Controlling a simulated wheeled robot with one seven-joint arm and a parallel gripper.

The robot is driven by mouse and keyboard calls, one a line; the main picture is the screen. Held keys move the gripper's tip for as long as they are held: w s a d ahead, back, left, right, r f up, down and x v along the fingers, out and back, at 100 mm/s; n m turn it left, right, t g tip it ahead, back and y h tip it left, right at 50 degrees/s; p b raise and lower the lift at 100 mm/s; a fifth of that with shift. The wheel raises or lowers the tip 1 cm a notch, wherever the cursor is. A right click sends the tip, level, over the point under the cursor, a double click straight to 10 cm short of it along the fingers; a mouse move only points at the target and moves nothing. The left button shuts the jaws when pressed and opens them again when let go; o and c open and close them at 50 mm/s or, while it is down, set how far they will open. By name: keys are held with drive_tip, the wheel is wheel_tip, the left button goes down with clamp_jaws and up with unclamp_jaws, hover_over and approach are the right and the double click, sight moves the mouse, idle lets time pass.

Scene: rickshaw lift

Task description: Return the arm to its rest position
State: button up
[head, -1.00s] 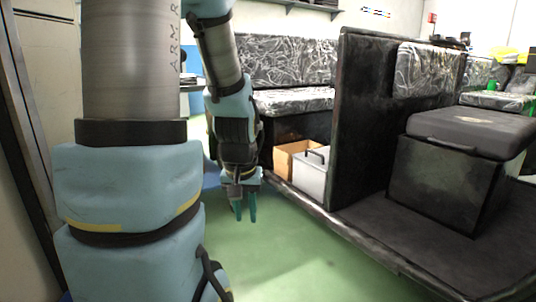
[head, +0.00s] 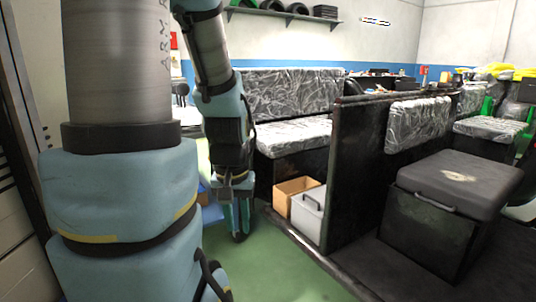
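My arm (head: 122,190) fills the left of the head view, with blue and grey links. Its forearm hangs down left of the black bench and ends in my gripper (head: 238,216). The gripper points down above the green floor. Its two teal fingers stand apart and I see nothing held between them. A small dark shape lies at the lower end of the fingers, and I cannot tell what it is.
A cardboard box (head: 293,191) and a grey-white case (head: 309,212) sit right of my gripper. A black vehicle frame with a partition (head: 357,175), padded seats and a black box (head: 430,228) fills the right. The green floor (head: 270,275) ahead is clear.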

wheel_tip(320, 180, up, 15)
drive_tip(key=p, duration=1.2)
drive_tip(key=shift+f, duration=0.1)
